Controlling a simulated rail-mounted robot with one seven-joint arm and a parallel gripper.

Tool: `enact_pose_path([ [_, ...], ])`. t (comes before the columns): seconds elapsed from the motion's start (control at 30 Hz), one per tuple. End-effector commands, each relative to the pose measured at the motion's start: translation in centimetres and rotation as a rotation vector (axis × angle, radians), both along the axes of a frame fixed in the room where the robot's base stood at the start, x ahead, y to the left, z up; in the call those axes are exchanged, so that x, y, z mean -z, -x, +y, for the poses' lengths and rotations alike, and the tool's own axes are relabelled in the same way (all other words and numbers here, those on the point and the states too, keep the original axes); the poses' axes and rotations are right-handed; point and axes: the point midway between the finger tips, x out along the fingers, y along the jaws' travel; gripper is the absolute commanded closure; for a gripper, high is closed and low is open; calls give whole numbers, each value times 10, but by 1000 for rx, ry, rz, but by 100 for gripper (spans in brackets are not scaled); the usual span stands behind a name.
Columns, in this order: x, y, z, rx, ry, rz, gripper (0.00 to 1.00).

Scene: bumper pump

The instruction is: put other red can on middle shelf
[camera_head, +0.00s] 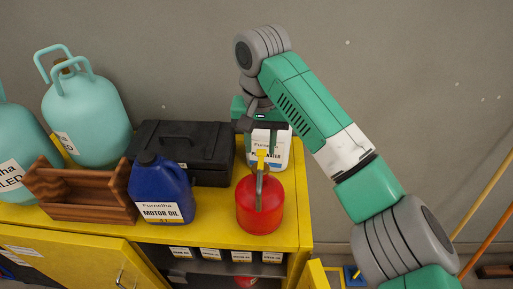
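A red can (259,211) with a grey handle and a yellow top piece (262,158) stands upright on the yellow cabinet top (225,232), near its right front corner. My gripper (262,127) is above and just behind the can's top, in front of a white container. Its dark fingers are small and partly overlapped, so I cannot tell whether they are open or touch the can. Below the top, the cabinet's dark interior (218,270) shows only in part. Part of a second red object (246,282) shows low inside it. The shelves are mostly hidden.
A blue motor oil jug (160,190), a black toolbox (185,150), a wooden tray (80,193) and teal tanks (88,115) crowd the left. A white container (270,148) stands behind the can. Several white-labelled items (211,255) fill the upper interior. A yellow door (75,262) is at left.

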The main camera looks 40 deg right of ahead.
Motion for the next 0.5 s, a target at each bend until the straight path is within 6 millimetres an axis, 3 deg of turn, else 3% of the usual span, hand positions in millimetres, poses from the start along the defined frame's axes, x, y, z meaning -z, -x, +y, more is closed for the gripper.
enact_pose_path([
  [0.27,0,0,0,-1,0,-1,65],
  [0.33,2,-10,11,-32,6,-27,65],
  [0.37,2,-19,22,-65,9,-55,65],
  [0.43,2,-53,67,-192,28,-177,65],
  [0.47,-1,-71,94,-264,39,-254,65],
  [0.5,-9,-94,136,-365,55,-376,65],
])
